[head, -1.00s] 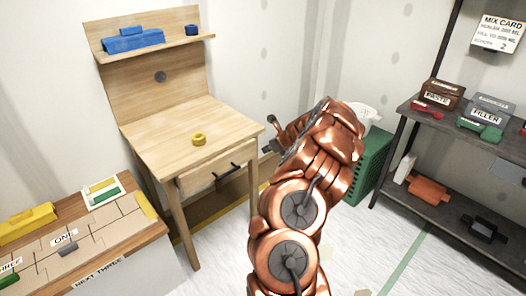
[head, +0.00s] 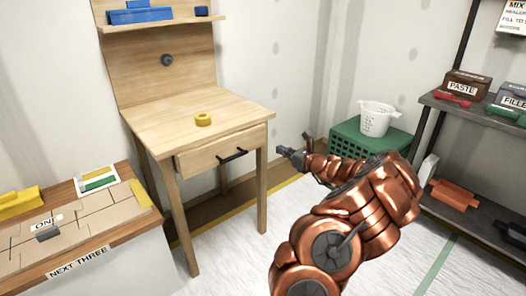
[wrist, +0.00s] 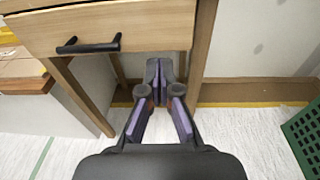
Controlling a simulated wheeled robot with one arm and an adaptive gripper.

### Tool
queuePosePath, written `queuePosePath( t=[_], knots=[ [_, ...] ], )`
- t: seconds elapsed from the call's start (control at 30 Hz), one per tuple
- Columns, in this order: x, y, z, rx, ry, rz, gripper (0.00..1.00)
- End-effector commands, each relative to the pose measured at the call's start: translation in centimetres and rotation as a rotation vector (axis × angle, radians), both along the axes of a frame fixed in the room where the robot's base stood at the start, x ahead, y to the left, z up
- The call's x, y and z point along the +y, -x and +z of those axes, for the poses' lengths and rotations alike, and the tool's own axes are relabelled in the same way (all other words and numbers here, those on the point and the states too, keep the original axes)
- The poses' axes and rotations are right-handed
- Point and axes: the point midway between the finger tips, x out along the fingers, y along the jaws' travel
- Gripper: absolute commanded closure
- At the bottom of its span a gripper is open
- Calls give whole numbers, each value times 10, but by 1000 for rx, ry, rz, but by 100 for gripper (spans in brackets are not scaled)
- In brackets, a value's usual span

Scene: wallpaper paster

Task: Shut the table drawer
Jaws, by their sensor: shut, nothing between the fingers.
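The wooden table (head: 180,113) stands at the left, with its drawer (head: 200,160) under the top. The drawer front carries a black bar handle (head: 232,157). In the head view the front sits close under the table's edge; I cannot tell exactly how far out it is. The wrist view shows the drawer front (wrist: 150,25) and handle (wrist: 88,45) at the upper left. My gripper (head: 281,151) is shut and empty, to the right of the drawer and apart from the handle. Its fingertips also show in the wrist view (wrist: 160,72), below the drawer front.
A yellow ring (head: 203,119) lies on the tabletop. A green crate (head: 350,148) with a white bucket (head: 376,119) stands behind my arm. A dark shelf (head: 455,190) is at the right, and a low bench (head: 110,225) at the left. Floor before the table is clear.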

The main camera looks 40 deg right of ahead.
Motion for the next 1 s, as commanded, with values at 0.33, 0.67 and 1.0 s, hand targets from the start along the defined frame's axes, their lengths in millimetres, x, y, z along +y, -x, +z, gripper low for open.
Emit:
queuePosePath(
  t=[0.33,0.67,1.0],
  knots=[
    [-14,9,-4,-111,38,-54,100],
    [-17,-34,-7,-108,37,-51,100],
    [-21,-94,-7,-107,38,-50,100]
  ],
)
